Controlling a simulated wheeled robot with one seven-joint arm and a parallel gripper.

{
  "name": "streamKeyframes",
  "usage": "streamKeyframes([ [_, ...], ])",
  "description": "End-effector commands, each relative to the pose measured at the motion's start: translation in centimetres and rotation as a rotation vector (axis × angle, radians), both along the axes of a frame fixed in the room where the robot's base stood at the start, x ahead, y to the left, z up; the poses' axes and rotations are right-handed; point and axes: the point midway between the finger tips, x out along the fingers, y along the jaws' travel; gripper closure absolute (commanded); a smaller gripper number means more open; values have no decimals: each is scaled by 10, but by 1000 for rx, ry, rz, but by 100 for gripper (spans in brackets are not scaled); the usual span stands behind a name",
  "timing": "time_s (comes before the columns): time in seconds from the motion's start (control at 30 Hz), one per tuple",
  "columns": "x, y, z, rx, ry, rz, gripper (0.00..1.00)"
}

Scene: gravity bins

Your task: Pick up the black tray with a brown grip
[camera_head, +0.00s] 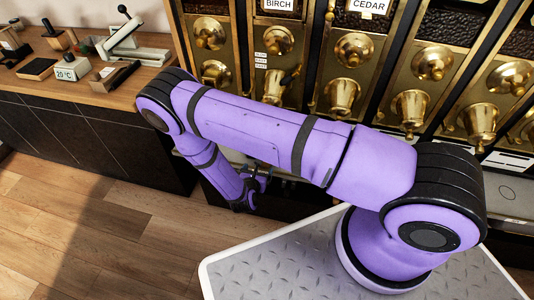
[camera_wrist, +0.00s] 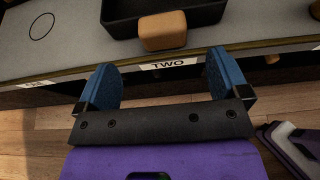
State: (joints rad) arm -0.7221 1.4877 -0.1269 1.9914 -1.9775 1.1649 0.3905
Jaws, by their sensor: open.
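In the wrist view, the black tray (camera_wrist: 120,24) is at the top edge, only its near part showing. Its brown grip (camera_wrist: 163,31) faces my gripper. The tray rests on a grey ledge above a label reading TWO. My gripper (camera_wrist: 161,62) is open, with its two blue fingers apart and nothing between them. The grip lies ahead of the fingertips, between their lines, not touching. In the head view my gripper (camera_head: 252,188) is low by the front of the bins, partly behind my arm. I cannot make out the tray there.
A wooden counter (camera_head: 85,85) at left holds a slicer-like device (camera_head: 135,45) and small items. The wooden floor (camera_head: 110,235) is clear.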

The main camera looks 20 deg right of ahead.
Motion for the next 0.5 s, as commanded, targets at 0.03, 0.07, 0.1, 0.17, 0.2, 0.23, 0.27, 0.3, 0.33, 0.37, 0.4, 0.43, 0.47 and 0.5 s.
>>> streamKeyframes([
  [0.03, 5, -4, -3, 1, -1, -2, 6],
  [0.07, 7, -5, -4, 0, 0, -1, 6],
  [0.1, 9, -7, -5, 0, 0, -1, 6],
  [0.17, 11, -9, -5, 0, 0, -1, 6],
  [0.2, 12, -10, -6, 0, 0, -1, 6],
  [0.23, 14, -11, -6, 0, 0, -1, 6],
  [0.27, 16, -13, -6, 0, 0, -1, 6],
  [0.3, 19, -16, -7, -1, 0, -2, 6],
  [0.33, 21, -19, -7, 0, -1, -2, 6],
  [0.37, 24, -21, -8, -1, -1, -3, 6],
  [0.4, 28, -25, -9, -1, -1, -3, 6],
  [0.43, 32, -28, -10, 0, -1, -2, 6],
  [0.47, 35, -31, -11, -2, 0, -3, 6],
  [0.5, 39, -34, -13, -1, -1, -3, 6],
])
